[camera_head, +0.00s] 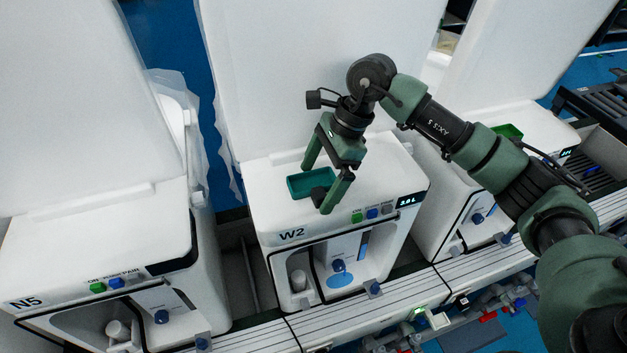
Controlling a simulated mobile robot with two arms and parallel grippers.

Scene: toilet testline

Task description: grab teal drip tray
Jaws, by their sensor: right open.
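The teal drip tray (309,184) lies on the white top of the W2 machine (270,205). It is a small, shallow rectangular tray, and its right end is partly covered by my gripper. My right gripper (318,186) comes in from the right and points down at the tray. Its fingers are spread apart, one toward the tray's far side and one toward its near right side. I cannot tell whether a finger touches the tray. My left gripper is not in view.
The N5 machine (110,235) stands on the left and another white machine (440,200) on the right, with a green item (508,131) on top. A tall white panel (270,70) rises behind W2. Buttons and a display line W2's front edge. A rail (480,255) runs in front.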

